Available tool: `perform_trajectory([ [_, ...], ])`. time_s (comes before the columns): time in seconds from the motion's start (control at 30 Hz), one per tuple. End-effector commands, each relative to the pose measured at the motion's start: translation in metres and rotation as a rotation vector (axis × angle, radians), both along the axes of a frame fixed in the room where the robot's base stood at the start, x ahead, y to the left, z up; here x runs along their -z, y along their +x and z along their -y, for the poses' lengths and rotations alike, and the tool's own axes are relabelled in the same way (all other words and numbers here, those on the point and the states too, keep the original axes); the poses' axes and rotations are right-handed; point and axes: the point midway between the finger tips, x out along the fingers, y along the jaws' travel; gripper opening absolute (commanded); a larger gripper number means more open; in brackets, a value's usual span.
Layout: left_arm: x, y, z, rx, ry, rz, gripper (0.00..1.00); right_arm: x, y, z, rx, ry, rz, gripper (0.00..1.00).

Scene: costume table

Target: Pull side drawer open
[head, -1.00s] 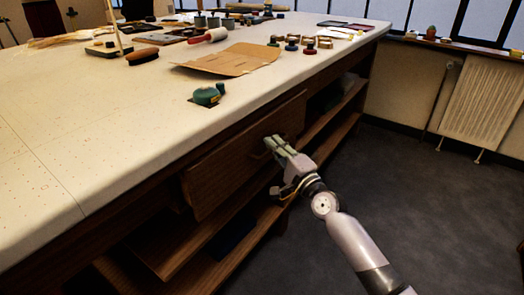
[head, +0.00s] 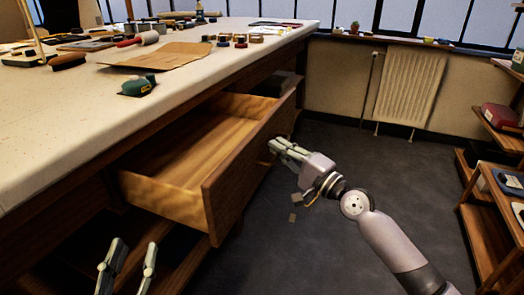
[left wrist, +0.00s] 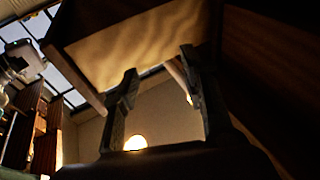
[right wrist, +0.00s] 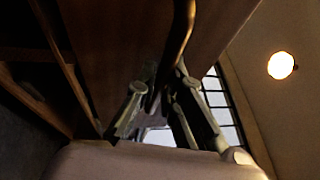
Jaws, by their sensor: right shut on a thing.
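The side drawer (head: 218,137) stands pulled well out of the table (head: 165,99) in the head view. Its light wooden inside shows and looks empty. My right gripper (head: 277,146) is at the outer face of the drawer front, shut on the drawer handle. The curved handle (right wrist: 181,35) shows between its fingers in the right wrist view. My left gripper (head: 129,262) is at the bottom left of the head view, below the drawer's near side. Its fingers are apart with nothing between them. In the left wrist view the drawer's pale side (left wrist: 140,45) is above the open fingers (left wrist: 160,95).
The tabletop holds a green tape dispenser (head: 139,86), a brown paper sheet (head: 158,56) and several small spools (head: 224,41). An open shelf unit (head: 500,180) stands at the far right. A radiator (head: 405,88) is on the back wall.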

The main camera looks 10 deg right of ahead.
Motion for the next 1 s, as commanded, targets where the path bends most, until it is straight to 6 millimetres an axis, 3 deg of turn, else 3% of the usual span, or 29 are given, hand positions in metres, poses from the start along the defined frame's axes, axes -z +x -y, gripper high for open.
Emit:
perform_trajectory([
  [0.2, -0.039, -0.014, 0.003, 0.015, -0.065, 0.234, 0.4, 0.005, -0.016, 0.02, -0.003, -0.001, -0.006, 0.0],
  [0.4, -0.059, -0.025, 0.002, 0.021, -0.097, 0.348, 0.4, 0.004, -0.022, 0.029, -0.004, 0.0, -0.007, 0.0],
  [0.87, -0.064, -0.028, 0.002, 0.022, -0.106, 0.378, 0.4, 0.003, -0.023, 0.031, -0.003, 0.001, -0.007, 0.0],
  [0.9, -0.064, -0.028, 0.002, 0.022, -0.106, 0.378, 0.4, 0.003, -0.023, 0.031, -0.003, 0.001, -0.007, 0.11],
  [1.0, -0.064, -0.028, 0.002, 0.022, -0.105, 0.377, 0.4, 0.002, -0.023, 0.031, -0.003, 0.001, -0.006, 0.17],
])
